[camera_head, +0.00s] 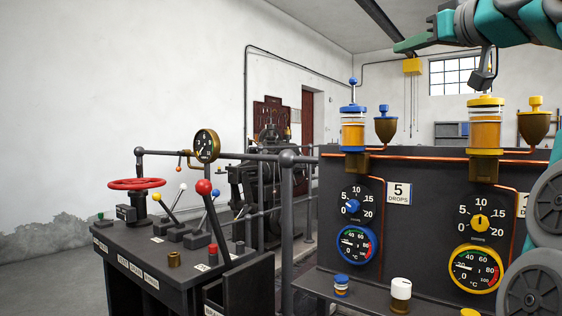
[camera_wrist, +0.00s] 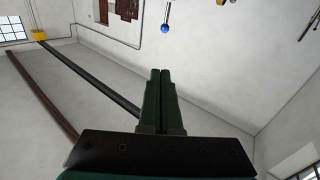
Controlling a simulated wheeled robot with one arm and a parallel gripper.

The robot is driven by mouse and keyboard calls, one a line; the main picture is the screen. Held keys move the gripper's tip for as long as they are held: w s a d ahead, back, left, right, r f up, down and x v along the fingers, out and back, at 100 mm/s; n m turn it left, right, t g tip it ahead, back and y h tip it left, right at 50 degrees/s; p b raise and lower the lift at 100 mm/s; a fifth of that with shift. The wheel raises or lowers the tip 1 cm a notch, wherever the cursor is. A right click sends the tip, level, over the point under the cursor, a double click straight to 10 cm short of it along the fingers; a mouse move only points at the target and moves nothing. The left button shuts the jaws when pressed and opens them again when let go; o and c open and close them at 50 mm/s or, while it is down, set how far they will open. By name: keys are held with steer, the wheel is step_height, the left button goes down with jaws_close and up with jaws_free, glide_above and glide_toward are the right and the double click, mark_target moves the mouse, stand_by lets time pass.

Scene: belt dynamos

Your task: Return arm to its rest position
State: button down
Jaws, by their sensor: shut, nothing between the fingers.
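My arm (camera_head: 515,22) reaches in from the upper right of the head view, in teal and grey. My gripper (camera_head: 398,47) is raised high and points left, above the black panel with its oilers and gauges. In the wrist view my gripper (camera_wrist: 160,72) shows two dark green fingers pressed together, with nothing between them. No object touches the fingers in either view.
A black panel (camera_head: 419,215) carries a blue-capped oiler (camera_head: 353,131) and a yellow-capped oiler (camera_head: 485,130). A control desk (camera_head: 185,262) with a red handwheel (camera_head: 137,184) and levers stands left. A yellow box (camera_head: 412,66) hangs behind. Air left of my gripper looks clear.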

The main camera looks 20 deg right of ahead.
steer(key=w+a+f+g+y, duration=0.1)
steer(key=w+a+f+g, duration=0.15)
steer(key=a+f, duration=0.5)
steer(key=w+a+f+g+y, duration=0.1)
steer(key=w+a+f+g, duration=0.2)
steer(key=f, duration=0.8)
steer(key=w+a+f+g+y, duration=0.1)
steer(key=w+a+f+g, duration=0.15)
steer(key=a+f, duration=0.5)
steer(key=s+a+f+g+h, duration=0.15)
steer(key=s+f, duration=0.25)
steer(key=f, duration=0.5)
steer(key=s+a+f+g+y, duration=0.1)
steer(key=s+a+f+g, duration=0.2)
steer(key=f, duration=0.6)
steer(key=s+f+m+g+h, duration=0.1)
steer(key=s+f+g+h, duration=0.2)
steer(key=s+f, duration=2.2)
steer(key=s+g, duration=0.1)
steer(key=g, duration=0.4)
steer(key=shift+s+d+f, duration=0.35)
steer(key=shift+d+m+h, duration=0.1)
steer(key=shift+m+h, duration=0.15)
steer(key=shift+m, duration=0.05)
